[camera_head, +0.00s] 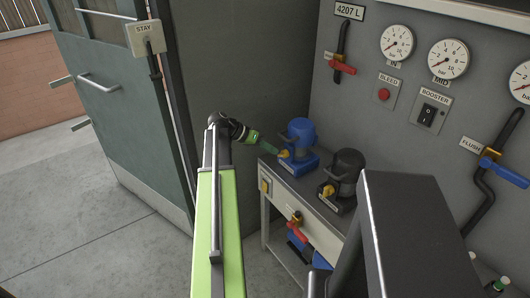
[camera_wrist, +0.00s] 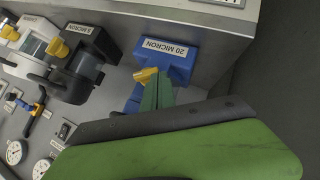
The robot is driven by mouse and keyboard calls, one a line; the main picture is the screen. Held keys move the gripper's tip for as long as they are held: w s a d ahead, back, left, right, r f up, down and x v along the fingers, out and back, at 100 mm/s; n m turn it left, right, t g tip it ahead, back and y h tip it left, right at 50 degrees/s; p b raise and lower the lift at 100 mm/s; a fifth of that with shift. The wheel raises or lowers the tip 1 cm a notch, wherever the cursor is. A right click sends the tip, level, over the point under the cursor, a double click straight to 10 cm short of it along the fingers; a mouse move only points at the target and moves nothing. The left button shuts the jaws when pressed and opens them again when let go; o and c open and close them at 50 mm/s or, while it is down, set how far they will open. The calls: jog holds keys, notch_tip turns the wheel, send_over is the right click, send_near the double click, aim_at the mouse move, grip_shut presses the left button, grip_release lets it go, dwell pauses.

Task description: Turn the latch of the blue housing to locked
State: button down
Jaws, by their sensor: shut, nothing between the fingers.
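The blue housing (camera_head: 301,131) stands on the bench against the panel, with a yellow latch (camera_head: 284,154) low on its front left. In the wrist view the blue housing (camera_wrist: 178,59) has a "20 MICRON" label, and its yellow latch (camera_wrist: 145,75) shows right at my fingertips. My gripper (camera_head: 276,152) reaches in from the left with its green fingers closed and empty. In the wrist view the fingertips (camera_wrist: 152,82) are close to the latch; I cannot tell whether they touch it. The fingers hide part of the housing.
A black housing (camera_head: 348,166) labelled "5 MICRON" in the wrist view stands right of the blue one, with its own yellow latch (camera_head: 328,190). A pale housing (camera_wrist: 33,45) stands beyond it. Gauges (camera_head: 397,43) and valve handles line the panel. A door (camera_head: 115,110) stands at left.

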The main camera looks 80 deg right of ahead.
jog(key=shift+d+f+b, duration=0.2)
jog(key=shift+f+b, duration=1.25)
jog(key=shift+f, duration=0.05)
dwell(0.4)
dwell(0.5)
